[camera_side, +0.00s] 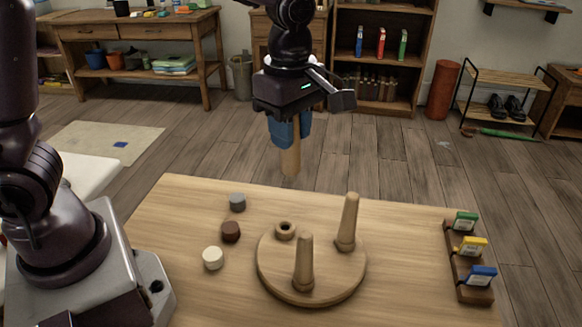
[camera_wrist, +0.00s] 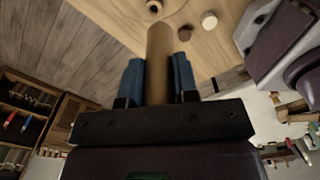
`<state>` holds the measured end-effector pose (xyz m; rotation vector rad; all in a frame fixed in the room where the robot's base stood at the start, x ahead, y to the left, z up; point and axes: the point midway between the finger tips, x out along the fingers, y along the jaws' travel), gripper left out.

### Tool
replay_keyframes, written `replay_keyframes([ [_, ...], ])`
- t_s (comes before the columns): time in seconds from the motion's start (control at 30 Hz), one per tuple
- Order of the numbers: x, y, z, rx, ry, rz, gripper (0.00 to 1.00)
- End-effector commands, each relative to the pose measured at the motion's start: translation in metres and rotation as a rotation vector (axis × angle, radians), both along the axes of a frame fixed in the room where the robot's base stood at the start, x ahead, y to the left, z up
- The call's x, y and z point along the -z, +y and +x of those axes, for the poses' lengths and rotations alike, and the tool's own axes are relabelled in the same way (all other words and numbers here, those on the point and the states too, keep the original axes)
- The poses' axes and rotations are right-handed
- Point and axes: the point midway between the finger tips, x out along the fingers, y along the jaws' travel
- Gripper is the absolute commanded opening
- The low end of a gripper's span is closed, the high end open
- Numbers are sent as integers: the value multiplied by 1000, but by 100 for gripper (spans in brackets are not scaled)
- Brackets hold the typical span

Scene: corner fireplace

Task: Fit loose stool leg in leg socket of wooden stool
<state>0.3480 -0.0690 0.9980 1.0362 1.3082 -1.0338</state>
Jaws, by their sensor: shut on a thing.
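My gripper (camera_side: 290,135) has blue fingers and is shut on the loose stool leg (camera_side: 291,161), a tan wooden peg pointing down. In the side view the leg hangs above the far part of the table, apart from the stool. The wrist view shows the leg (camera_wrist: 158,62) between the two fingers (camera_wrist: 158,82). The wooden stool (camera_side: 325,281) lies upside down, a round seat with two legs standing up, one at the front (camera_side: 304,262) and one at the right (camera_side: 348,222). The empty leg socket (camera_side: 285,230), a raised ring with a dark hole, is at its back left.
Grey (camera_side: 237,202), brown (camera_side: 231,232) and cream (camera_side: 213,258) round pieces lie left of the stool. A dark rack (camera_side: 474,294) with green, yellow and blue items stands at the table's right edge. The table (camera_side: 170,213) has clear room between.

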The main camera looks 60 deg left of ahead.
Motion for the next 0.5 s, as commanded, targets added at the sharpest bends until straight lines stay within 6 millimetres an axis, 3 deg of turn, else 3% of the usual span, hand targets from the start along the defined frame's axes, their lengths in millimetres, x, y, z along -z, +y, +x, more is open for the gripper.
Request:
replay_keyframes([
  [0.2, 0, 43, 14, -109, -1, 2, 9],
  [0.5, 57, 40, 13, -102, 3, 2, 9],
])
